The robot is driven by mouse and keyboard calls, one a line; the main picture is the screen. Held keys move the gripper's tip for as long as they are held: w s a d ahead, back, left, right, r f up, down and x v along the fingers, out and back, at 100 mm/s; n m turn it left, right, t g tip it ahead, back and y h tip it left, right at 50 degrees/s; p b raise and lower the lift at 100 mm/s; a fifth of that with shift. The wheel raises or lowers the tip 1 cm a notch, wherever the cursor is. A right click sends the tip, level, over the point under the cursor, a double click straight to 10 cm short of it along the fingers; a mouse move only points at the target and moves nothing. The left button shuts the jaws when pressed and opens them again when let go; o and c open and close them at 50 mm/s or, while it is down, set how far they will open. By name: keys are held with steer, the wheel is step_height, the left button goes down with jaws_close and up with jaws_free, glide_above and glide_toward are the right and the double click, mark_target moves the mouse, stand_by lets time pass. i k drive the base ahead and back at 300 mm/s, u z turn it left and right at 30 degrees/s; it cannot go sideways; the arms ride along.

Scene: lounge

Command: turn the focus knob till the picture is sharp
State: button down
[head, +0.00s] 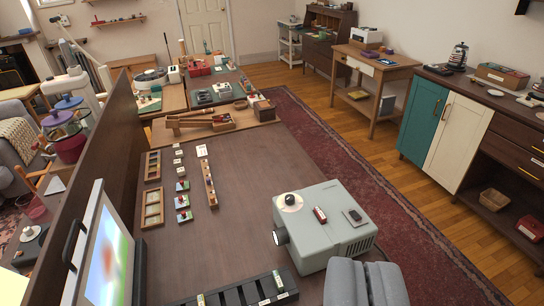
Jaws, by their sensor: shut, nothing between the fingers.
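A pale grey-green projector (318,247) stands on the near right of the dark table. A round black knob (289,199) on a white disc sits on its top, at the left. Its lens (280,237) faces left. The screen (108,262) stands at the left edge, and its picture is a blur of soft colours. My gripper (366,265) shows at the bottom, in front of the projector's near side. Its two grey fingers are together with nothing between them. It is apart from the knob in the picture.
A red piece (320,215) and a dark flat piece (355,217) are also on the projector's top. A black slotted rack (240,293) lies at the near edge. Slide frames (152,208) and small blocks lie left of centre. The table's middle is clear.

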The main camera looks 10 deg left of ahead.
mark_target(290, 198)
steer(key=z, duration=0.3)
steer(key=i, duration=1.1)
steer(key=u, duration=0.15)
